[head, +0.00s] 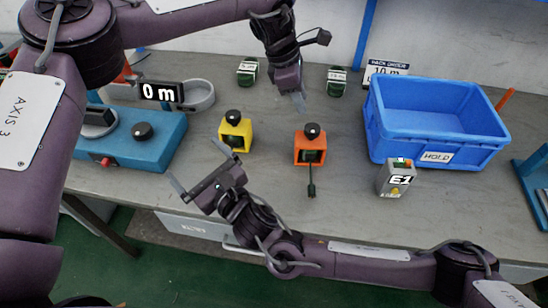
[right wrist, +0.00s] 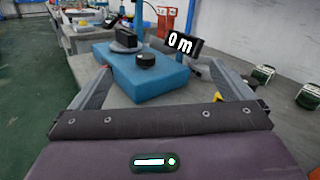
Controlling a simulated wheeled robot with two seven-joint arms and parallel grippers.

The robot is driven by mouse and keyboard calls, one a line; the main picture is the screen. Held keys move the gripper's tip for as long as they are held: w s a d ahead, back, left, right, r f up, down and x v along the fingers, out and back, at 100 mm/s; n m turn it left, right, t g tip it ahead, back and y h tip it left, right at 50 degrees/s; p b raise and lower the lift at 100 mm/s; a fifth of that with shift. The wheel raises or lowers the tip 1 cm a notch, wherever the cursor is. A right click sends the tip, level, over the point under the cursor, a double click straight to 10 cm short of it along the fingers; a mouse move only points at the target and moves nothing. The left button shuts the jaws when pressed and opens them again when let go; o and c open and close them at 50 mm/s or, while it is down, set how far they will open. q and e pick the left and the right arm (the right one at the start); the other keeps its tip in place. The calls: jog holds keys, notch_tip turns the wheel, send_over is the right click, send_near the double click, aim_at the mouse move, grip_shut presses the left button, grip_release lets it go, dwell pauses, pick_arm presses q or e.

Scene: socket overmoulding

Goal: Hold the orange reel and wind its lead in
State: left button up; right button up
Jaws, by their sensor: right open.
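The orange reel (head: 310,150) stands upright mid-table with a black knob on top. Its short dark lead (head: 311,180) hangs from the near side and ends in a plug on the grey table. My left gripper (head: 299,101) is above and behind the orange reel, apart from it, fingers pointing down. The fingers are seen edge-on, so their gap is unclear. My right gripper (head: 200,168) is open and empty at the table's front edge, left of the orange reel. Its fingers also show spread in the right wrist view (right wrist: 163,90), facing the blue machine.
A yellow reel (head: 235,136) stands left of the orange one; green reels (head: 247,71) (head: 337,81) are behind. A blue machine (head: 150,138) with a "0 m" display (head: 162,92) is at left. A blue HOLD crate (head: 425,150) and grey E1 box (head: 394,181) are at right.

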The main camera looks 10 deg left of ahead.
jog(key=w+d+f+m+t+h, duration=0.1)
jog(key=w+d+f+m+h, duration=0.25)
jog(key=d, duration=0.25)
jog(key=w+d+f+m+t+h, duration=0.25)
jog(key=w+d+h, duration=0.2)
jog(key=d, duration=0.25)
jog(key=m+g+h, duration=0.1)
jog(key=m+h, duration=0.4)
send_near(311, 151)
jog(key=x, duration=0.4)
jog(key=shift+a+r, duration=0.15)
jog(key=shift+w, duration=0.3)
jog(key=shift+x, duration=3.55)
